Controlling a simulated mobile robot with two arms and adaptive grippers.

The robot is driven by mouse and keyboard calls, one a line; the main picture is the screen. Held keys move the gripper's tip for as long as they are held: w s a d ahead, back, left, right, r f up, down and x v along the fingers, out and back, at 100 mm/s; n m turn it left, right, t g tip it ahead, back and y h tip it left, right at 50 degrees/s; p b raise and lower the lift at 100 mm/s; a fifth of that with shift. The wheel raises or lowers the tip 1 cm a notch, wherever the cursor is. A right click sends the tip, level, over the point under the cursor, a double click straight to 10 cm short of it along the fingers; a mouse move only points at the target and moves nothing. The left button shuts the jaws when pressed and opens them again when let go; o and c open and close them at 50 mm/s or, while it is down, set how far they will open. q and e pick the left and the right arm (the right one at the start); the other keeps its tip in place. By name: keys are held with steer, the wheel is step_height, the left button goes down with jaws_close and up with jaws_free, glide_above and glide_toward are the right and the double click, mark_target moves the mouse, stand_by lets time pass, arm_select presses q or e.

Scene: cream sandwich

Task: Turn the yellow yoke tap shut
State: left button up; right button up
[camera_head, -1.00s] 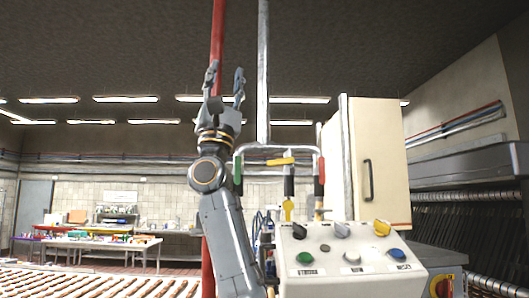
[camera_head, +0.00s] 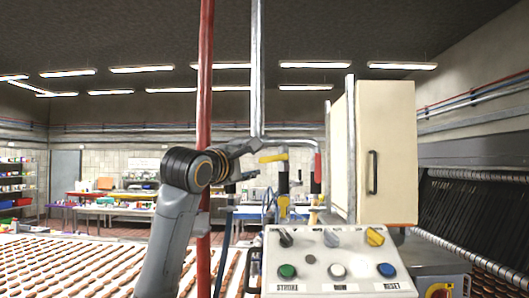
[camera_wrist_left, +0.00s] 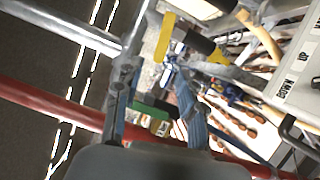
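The yellow yoke tap (camera_head: 273,158) is a yellow lever lying roughly level, across its upright black-and-yellow pipe piece, below the grey crosspipe. It also shows in the left wrist view (camera_wrist_left: 165,37), top centre, beyond the fingertips. My left gripper (camera_head: 252,161) points right, just left of the yellow lever in the head view. Its two fingers stand apart in the left wrist view (camera_wrist_left: 150,75), with nothing held between them. Whether a finger touches the lever cannot be told. My right gripper is in neither view.
A green handle (camera_wrist_left: 150,106) lies behind the fingers. A red-handled tap (camera_head: 317,168) stands right of the yellow one. A red pipe (camera_head: 205,90) and grey pipe (camera_head: 257,80) rise nearby. A control panel (camera_head: 340,264) and cream cabinet (camera_head: 387,150) stand to the right.

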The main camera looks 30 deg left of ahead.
mark_target(266, 160)
arm_select(q)
steer(key=w+p, duration=0.1)
steer(key=w, duration=0.1)
steer(key=w+p, duration=0.1)
steer(key=w, duration=0.2)
steer(key=w+a+p, duration=0.1)
steer(key=w+p, duration=0.1)
steer(key=w, duration=0.1)
steer(key=shift+w+r, duration=0.1)
steer(key=shift+r, duration=0.25)
steer(key=shift+w+a+f+p, duration=0.15)
steer(key=shift+w+p, duration=0.15)
steer(key=shift+w, duration=0.2)
jaws_close()
